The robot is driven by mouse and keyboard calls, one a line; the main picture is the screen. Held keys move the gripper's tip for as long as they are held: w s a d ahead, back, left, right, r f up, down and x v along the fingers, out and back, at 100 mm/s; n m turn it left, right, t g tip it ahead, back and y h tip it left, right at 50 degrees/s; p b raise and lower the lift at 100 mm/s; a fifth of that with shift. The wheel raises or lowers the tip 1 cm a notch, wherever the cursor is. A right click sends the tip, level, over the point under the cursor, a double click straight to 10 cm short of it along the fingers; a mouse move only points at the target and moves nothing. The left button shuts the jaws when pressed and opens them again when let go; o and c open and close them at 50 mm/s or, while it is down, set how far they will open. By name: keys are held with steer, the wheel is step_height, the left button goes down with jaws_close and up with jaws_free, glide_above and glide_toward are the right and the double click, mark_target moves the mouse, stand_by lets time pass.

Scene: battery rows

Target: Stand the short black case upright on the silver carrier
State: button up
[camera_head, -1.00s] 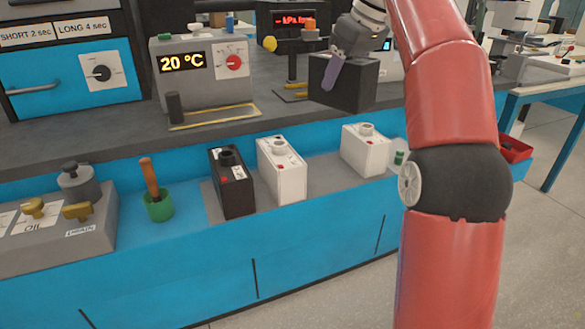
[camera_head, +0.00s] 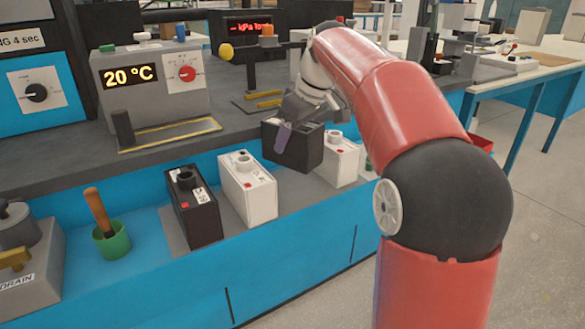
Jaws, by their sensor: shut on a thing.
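My gripper (camera_head: 293,122) is shut on a black case (camera_head: 300,152), a plain dark box, held roughly level above the row of cases. One purple finger (camera_head: 282,138) lies against its near side; the other finger is hidden. The held case partly covers the far white case in the head view. I take the grey flat strip (camera_head: 292,194) under the row as the silver carrier; it has a bare stretch between the white cases. Whether the held case touches anything below cannot be told.
On the strip stand another black case (camera_head: 196,208) with a white label, a white case (camera_head: 248,190) beside it and a far white case (camera_head: 342,160). A green cup (camera_head: 112,242) with a wooden handle stands left. The 20 °C box (camera_head: 155,85) is behind on the bench.

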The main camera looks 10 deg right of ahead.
mark_target(293, 163)
steer(key=shift+f+b, duration=0.45)
steer(key=shift+f, duration=2.95)
steer(key=shift+f, duration=0.15)
steer(key=o, duration=1.2)
steer(key=shift+c, duration=0.2)
